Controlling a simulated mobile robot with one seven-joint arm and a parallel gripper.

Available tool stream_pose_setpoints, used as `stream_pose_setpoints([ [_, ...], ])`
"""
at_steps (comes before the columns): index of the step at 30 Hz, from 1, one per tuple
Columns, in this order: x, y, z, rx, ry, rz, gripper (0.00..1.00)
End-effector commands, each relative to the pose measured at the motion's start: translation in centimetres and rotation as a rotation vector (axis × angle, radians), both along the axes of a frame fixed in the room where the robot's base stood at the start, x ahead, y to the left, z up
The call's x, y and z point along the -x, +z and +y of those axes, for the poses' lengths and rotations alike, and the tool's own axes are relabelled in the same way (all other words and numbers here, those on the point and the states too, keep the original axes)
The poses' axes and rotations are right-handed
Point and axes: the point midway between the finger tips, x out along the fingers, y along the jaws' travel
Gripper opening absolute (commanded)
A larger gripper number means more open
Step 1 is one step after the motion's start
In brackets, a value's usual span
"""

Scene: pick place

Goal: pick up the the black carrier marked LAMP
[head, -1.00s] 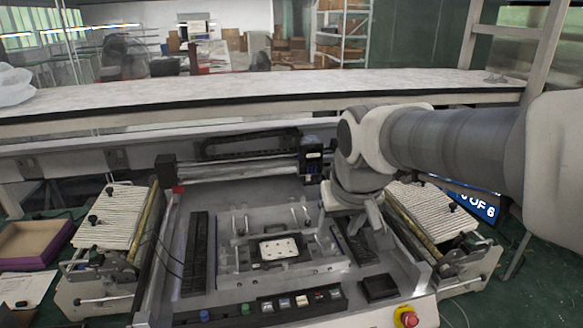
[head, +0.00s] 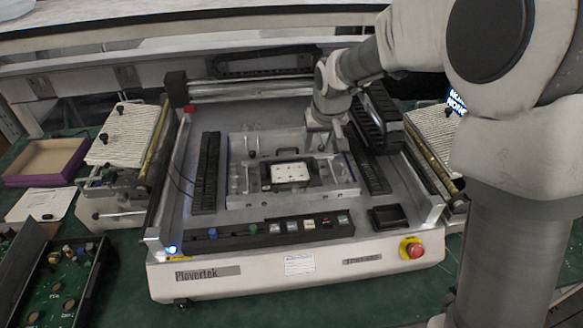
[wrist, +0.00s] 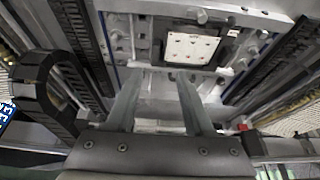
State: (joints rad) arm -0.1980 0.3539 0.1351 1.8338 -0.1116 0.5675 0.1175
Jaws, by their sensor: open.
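The black carrier (head: 290,186) lies flat in the metal fixture in the middle of the machine bed and bears a pale panel with small dots. Its LAMP marking cannot be read. In the wrist view the carrier (wrist: 227,50) shows near the top, beyond my fingertips. My gripper (head: 322,138) is just behind and right of the carrier in the head view, over the fixture. In the wrist view my gripper (wrist: 158,76) has its two fingers apart with nothing between them.
The metal fixture (head: 240,188) has posts and clamps around the carrier. A black gantry (head: 375,115) stands close on the right. Buttons and a red stop knob (head: 413,248) line the front. A purple-edged tray (head: 40,160) and a black box of circuit boards (head: 70,285) are left.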

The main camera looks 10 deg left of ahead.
Motion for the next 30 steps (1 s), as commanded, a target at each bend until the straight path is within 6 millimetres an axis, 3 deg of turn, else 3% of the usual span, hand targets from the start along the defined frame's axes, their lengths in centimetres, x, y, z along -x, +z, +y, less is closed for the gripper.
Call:
stream_pose_setpoints([
  [6, -1.4, -3.7, 0.4, 0.0, 0.0, 0.001, 0.53],
  [14, -2.1, -5.2, 0.4, 0.0, -0.001, 0.0, 0.53],
  [24, -4.0, -9.0, 0.3, 0.001, 0.0, 0.0, 0.53],
  [30, -4.2, -9.4, 0.3, 0.001, 0.0, -0.001, 0.53],
])
